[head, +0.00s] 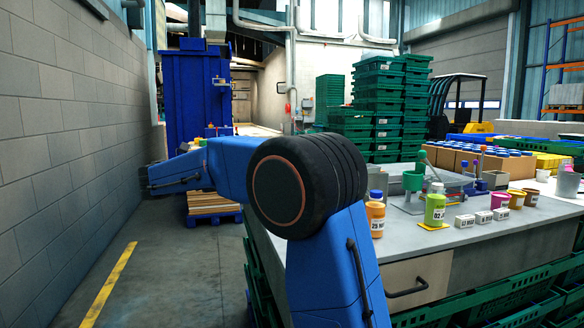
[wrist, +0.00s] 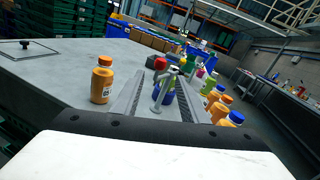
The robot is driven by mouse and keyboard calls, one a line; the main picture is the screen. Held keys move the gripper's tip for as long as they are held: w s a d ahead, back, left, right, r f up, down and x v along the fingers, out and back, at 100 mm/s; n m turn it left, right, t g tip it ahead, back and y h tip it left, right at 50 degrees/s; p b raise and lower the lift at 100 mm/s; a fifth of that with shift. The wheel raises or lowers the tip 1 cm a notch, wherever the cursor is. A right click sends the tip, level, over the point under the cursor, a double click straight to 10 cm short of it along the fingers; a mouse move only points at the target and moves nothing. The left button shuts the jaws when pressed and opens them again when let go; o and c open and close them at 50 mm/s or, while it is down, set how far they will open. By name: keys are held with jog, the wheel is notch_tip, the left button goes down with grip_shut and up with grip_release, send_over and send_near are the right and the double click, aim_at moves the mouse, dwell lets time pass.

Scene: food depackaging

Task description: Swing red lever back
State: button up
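In the wrist view, a small red knob or cap (wrist: 160,63) shows ahead, near a grey stand-like piece and a dark blue bottle (wrist: 163,97). I cannot tell whether it is the red lever. My gripper (wrist: 161,78) points toward these things, with its two long grey fingers apart and nothing seen held between them. In the head view, a small reddish spot shows beside the green funnel stand (head: 413,181), too small to identify as a lever. My blue arm reaches to the left there, and the gripper's fingers cannot be made out.
An orange bottle with an orange cap (wrist: 102,80) stands left of the fingers; several bottles stand to their right. In the head view, the grey table (head: 425,240) holds an orange bottle (head: 376,216), a green bottle (head: 435,207) and small boxes. A block wall (head: 60,130) is left.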

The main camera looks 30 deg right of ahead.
jog(key=d, duration=1.4)
jog(key=shift+s+d, duration=0.15)
jog(key=shift+d, duration=0.1)
grip_shut()
